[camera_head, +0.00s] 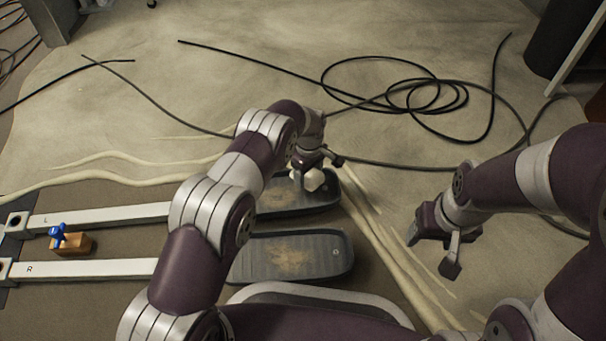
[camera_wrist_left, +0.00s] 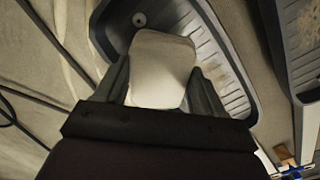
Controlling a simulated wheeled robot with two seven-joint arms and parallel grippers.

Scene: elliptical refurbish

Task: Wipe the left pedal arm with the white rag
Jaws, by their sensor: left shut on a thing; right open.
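The left pedal arm (camera_head: 110,215), a white bar marked L, runs from the left into the black left pedal (camera_head: 285,203). The left pedal has a brown dirt patch and also shows in the left wrist view (camera_wrist_left: 226,72). My left gripper (camera_head: 316,166) is shut on the white rag (camera_head: 313,181), over the far right end of the left pedal, away from the bar. The rag fills the space between the fingers in the left wrist view (camera_wrist_left: 160,70); whether it touches the pedal is unclear. My right gripper (camera_head: 432,252) is open and empty, right of the pedals.
The right pedal arm (camera_head: 90,269), marked R, and the right pedal (camera_head: 295,257) lie nearer to me. A blue-handled item (camera_head: 58,234) rests on a wooden block (camera_head: 75,245) between the bars. Black cables (camera_head: 400,85) coil on the floor beyond.

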